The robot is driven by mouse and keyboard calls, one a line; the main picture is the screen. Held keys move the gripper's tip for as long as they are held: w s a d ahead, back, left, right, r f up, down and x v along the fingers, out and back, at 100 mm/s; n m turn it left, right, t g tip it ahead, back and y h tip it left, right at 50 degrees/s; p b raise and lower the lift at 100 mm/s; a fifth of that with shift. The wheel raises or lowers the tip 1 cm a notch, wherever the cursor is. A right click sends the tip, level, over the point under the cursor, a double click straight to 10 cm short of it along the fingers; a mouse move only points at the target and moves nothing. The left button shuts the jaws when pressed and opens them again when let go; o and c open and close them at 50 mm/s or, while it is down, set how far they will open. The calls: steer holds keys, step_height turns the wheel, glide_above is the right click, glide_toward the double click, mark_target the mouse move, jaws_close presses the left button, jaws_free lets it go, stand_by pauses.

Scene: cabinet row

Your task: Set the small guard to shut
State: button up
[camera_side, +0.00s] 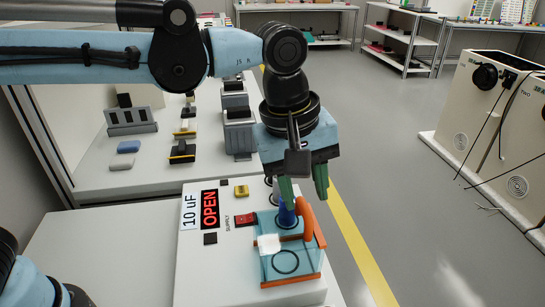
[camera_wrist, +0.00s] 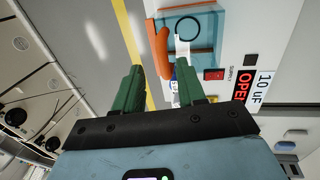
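The small guard (camera_side: 266,268) is a clear teal cover with orange edges on the white panel. It also shows at the top of the wrist view (camera_wrist: 203,30). Its orange handle (camera_side: 308,222) stands up at its right side and shows in the wrist view too (camera_wrist: 161,48). I cannot tell for sure whether the guard lies fully down. A black ring (camera_side: 286,262) shows through it. My gripper (camera_side: 306,196) points down with its green fingers apart, one to each side of the handle's top in the wrist view (camera_wrist: 158,72). No contact is clear.
A blue post (camera_side: 286,217) stands close behind the guard, near my fingers. Floor lies to the right.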

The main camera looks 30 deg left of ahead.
step_height(320, 180, up, 10)
steer(key=s+a, duration=0.1)
steer(key=shift+s+a, duration=0.15)
steer(key=shift+f, duration=0.15)
steer(key=s+a+f+m+t, duration=0.1)
steer(key=a+f+m+t, duration=0.1)
steer(key=a+f, duration=0.3)
steer(key=s+a+f+m+t+y, duration=0.1)
steer(key=a+f+m, duration=0.3)
steer(key=a, duration=0.7)
steer(key=s+a+f+m+t, duration=0.2)
steer(key=a+f+m, duration=0.1)
steer(key=a+f, duration=0.3)
steer(key=a, duration=0.2)
steer(key=shift+a+f+t+y, duration=0.15)
steer(key=shift+a+t+y, duration=0.15)
steer(key=shift+a, duration=0.05)
